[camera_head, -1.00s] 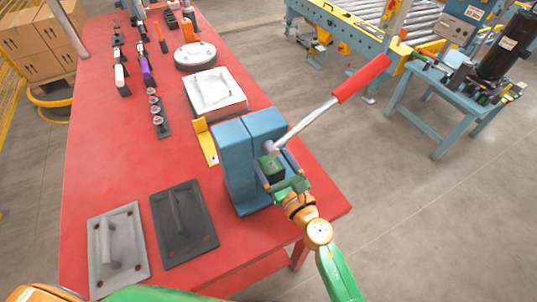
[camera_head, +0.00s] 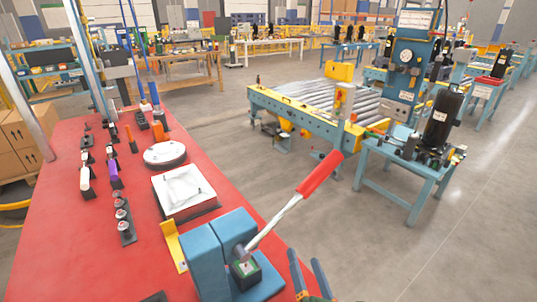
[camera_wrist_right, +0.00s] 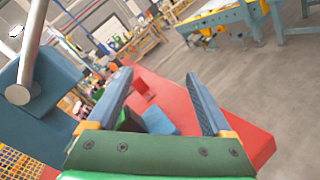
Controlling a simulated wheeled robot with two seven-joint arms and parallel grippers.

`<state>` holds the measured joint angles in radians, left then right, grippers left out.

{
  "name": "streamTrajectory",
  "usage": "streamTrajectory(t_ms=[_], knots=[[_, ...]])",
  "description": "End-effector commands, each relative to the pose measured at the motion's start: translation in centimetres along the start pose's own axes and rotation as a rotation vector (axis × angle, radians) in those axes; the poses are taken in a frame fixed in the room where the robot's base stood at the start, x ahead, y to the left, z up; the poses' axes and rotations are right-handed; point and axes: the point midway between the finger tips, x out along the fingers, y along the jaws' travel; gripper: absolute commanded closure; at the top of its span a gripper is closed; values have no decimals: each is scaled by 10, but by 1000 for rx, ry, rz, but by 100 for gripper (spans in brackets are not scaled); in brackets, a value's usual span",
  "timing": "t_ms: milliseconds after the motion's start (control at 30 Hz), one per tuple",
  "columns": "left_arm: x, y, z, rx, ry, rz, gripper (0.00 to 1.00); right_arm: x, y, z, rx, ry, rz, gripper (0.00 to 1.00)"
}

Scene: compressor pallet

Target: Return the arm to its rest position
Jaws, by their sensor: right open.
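My right gripper (camera_head: 310,275) shows at the bottom of the head view, just right of the blue press (camera_head: 205,258). Its two fingers are apart and point up, with nothing between them. In the right wrist view the open gripper (camera_wrist_right: 157,85) has the red table (camera_wrist_right: 258,145) beyond its fingers. The press has a metal lever with a red handle (camera_head: 320,174) that slants up to the right. A small dark green block (camera_head: 246,270) sits in the press, apart from my gripper. My left gripper is out of view.
The red table (camera_head: 60,225) holds a white square part (camera_head: 184,190), a round part (camera_head: 164,154), a yellow bracket (camera_head: 172,245) and several small tools. A roller conveyor (camera_head: 320,100) and a blue bench (camera_head: 425,175) stand to the right. Open floor (camera_head: 370,245) lies between.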

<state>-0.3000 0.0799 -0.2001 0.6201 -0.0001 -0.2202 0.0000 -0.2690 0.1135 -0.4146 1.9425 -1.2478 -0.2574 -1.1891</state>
Motion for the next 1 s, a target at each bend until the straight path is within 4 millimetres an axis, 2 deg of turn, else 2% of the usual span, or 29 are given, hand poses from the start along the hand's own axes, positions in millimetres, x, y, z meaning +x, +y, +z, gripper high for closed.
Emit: streamTrajectory(t_ms=[33,100,200,333,400,500,600,633,833,1000], knots=[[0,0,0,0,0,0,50,-9,-31,18,254,-61,-145,16],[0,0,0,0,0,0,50,-29,-75,29,623,-149,-346,16],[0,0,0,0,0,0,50,-63,-118,22,1043,-257,-588,16],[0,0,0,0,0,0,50,-111,-144,-4,1468,-380,-871,16],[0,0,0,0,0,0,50,-136,-147,-20,1650,-440,-1018,16],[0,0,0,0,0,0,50,-171,-142,-42,1854,-519,-1225,16],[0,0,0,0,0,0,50,-205,-129,-59,2000,-592,-1431,16],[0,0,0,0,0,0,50,-209,-130,-65,2015,-604,-1468,16],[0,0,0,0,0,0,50,-202,-171,-112,1983,-609,-1506,16],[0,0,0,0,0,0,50,-210,-208,-156,1957,-611,-1547,16]])
